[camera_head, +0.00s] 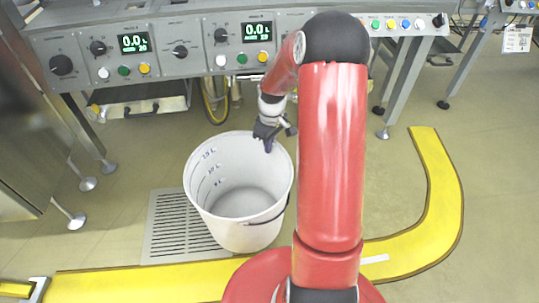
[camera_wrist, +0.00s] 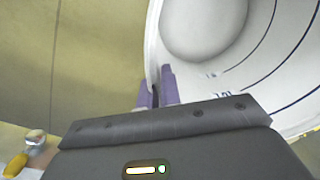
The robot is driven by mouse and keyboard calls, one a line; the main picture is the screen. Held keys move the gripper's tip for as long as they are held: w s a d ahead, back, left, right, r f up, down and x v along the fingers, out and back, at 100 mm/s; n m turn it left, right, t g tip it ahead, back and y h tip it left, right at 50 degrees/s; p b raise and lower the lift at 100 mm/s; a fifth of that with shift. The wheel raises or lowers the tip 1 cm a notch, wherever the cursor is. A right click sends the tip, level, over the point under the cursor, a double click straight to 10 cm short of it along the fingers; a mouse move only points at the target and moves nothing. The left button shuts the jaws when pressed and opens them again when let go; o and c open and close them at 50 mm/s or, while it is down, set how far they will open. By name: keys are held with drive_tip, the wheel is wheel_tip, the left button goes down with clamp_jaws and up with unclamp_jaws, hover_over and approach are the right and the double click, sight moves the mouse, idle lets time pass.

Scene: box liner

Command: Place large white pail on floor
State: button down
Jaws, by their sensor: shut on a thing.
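The large white pail (camera_head: 240,223) is in the middle of the head view, upright or nearly so, open at the top and empty, with volume marks inside. It overlaps the floor grate in the picture; whether its base touches the floor I cannot tell. My gripper (camera_head: 270,141) is at the pail's far right rim, shut on the rim. In the wrist view the purple fingertips (camera_wrist: 157,90) pinch the wall of the pail (camera_wrist: 186,62), whose inside shows at the upper right. The pail's dark handle hangs on its near right side.
A control panel (camera_head: 160,50) with displays and knobs runs along the back. A floor grate (camera_head: 175,232) lies under and left of the pail. A yellow floor strip (camera_head: 150,283) runs in front and curves up at the right. A steel cabinet (camera_head: 25,120) stands left.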

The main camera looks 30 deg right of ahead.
sight(269, 157)
drive_tip(key=shift+f+b, duration=0.4)
drive_tip(key=shift+f, duration=1.7)
drive_tip(key=c, duration=1.6)
unclamp_jaws()
drive_tip(key=shift+f, duration=0.15)
